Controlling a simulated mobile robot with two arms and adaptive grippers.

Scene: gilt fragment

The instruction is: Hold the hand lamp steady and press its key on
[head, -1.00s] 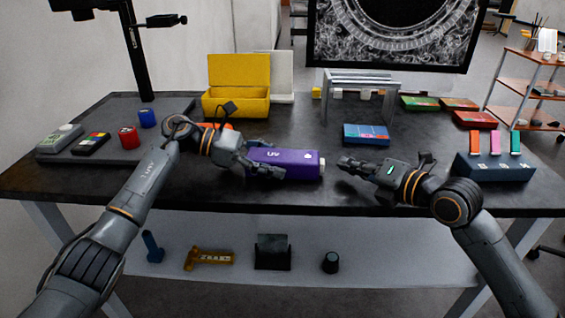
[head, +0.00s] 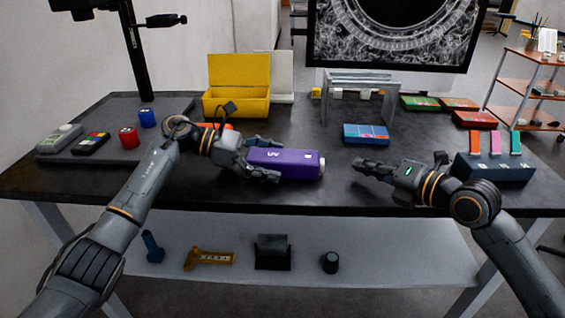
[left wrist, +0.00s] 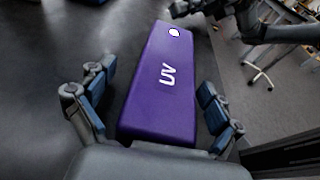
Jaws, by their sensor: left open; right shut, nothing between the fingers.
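The hand lamp is a purple block marked "UV" (head: 290,164), lying on the dark table near its front edge. A pale round key (left wrist: 174,32) shows on its top face at the far end in the left wrist view. My left gripper (head: 268,160) is open at the lamp's left end, with a finger on either side of it; in the left wrist view gaps show between the lamp and the blue finger pads (left wrist: 160,108). My right gripper (head: 360,171) is shut and empty, to the right of the lamp and apart from it.
An open yellow box (head: 237,104) stands behind the lamp. A blue box (head: 366,134) and a grey metal frame (head: 361,78) are behind to the right. A dark block with coloured tabs (head: 492,168) stands right of my right gripper. Red and blue cans (head: 129,138) are at left.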

